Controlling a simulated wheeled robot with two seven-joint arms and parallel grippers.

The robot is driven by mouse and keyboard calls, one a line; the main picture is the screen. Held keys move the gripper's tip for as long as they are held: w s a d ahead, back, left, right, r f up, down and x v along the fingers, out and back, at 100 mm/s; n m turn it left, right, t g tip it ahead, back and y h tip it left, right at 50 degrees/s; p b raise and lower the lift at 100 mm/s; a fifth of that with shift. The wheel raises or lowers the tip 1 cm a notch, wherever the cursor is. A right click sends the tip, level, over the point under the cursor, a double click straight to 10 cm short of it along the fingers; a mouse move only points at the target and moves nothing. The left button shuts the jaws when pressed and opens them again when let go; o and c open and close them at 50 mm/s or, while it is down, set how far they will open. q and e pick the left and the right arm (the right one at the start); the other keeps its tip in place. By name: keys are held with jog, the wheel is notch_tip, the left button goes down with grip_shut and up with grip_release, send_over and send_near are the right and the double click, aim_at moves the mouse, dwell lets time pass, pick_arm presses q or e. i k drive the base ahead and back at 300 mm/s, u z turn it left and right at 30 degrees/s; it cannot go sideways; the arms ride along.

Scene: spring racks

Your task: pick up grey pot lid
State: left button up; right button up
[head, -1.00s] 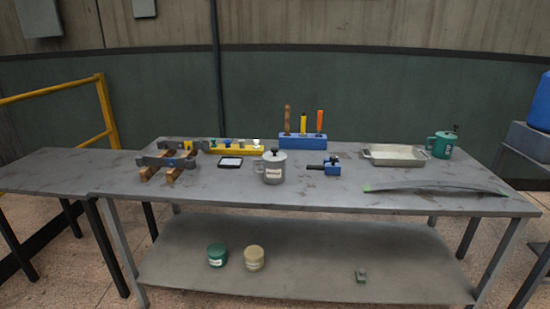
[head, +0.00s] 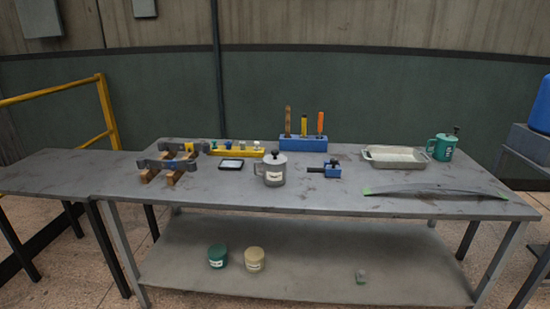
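A grey pot (head: 271,177) with a handle and a pale label stands upright near the middle of the table. The grey pot lid (head: 272,158), with a dark knob on top, sits on the pot. Neither of my grippers shows in the head view.
On the grey table (head: 330,202) stand a blue tool block (head: 303,143), a small blue clamp-like tool (head: 331,170), a tray (head: 394,158), a green pot (head: 441,148), a yellow rack (head: 238,152) and wooden blocks (head: 174,176). A curved metal strip (head: 435,190) lies at the right. Jars stand on the lower shelf (head: 310,265).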

aim_at(274, 159)
jog(key=u, duration=0.2)
jog(key=i, duration=1.4)
jog(key=u, duration=0.3)
